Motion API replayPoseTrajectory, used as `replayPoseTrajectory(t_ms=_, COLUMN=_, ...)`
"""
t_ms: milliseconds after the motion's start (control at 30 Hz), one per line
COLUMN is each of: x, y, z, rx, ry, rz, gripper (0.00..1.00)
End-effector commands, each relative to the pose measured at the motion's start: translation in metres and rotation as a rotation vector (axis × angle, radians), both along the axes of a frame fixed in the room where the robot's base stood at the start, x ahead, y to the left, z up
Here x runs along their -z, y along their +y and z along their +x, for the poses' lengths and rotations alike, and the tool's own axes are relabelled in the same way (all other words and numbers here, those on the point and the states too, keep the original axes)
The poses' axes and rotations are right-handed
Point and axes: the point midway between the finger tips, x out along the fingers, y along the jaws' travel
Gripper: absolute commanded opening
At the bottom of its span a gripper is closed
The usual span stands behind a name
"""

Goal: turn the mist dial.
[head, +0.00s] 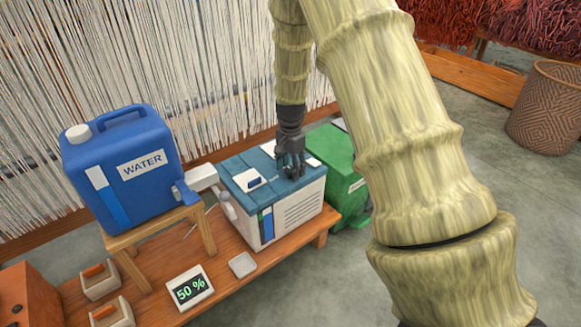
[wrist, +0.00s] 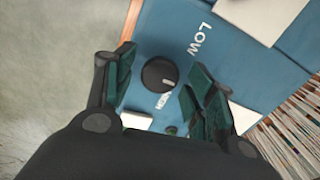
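The mist dial (wrist: 160,74) is a round black knob with a pale pointer mark, on the blue top of a white and blue machine (head: 292,212). In the wrist view the word LOW is printed beyond it, and other lettering beside it is partly covered. My gripper (wrist: 156,88) is open, with one finger on each side of the dial and visible gaps between fingers and knob. In the head view my gripper (head: 291,170) points down at the machine's top and hides the dial.
A blue WATER jug (head: 140,185) stands on a small wooden stand left of the machine. A display (head: 190,287) reading 50 % and a small grey tray (head: 242,265) sit in front on the bench. A green box (head: 335,160) stands behind right.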

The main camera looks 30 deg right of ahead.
Motion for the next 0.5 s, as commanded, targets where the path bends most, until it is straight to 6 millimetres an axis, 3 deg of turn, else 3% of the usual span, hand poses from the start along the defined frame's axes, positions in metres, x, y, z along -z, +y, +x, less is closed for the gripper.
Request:
replayPoseTrajectory(t_ms=33, x=-0.0001, y=-0.0001, z=0.0, rx=0.0, ry=0.0, rz=0.0, gripper=0.4)
replayPoseTrajectory(t_ms=200, x=-0.0001, y=-0.0001, z=-0.0001, rx=0.0, ry=0.0, rz=0.0, gripper=0.12)
replayPoseTrajectory(t_ms=500, x=-0.0022, y=-0.0001, z=-0.0002, rx=-0.021, ry=0.0, rz=0.001, gripper=0.12)
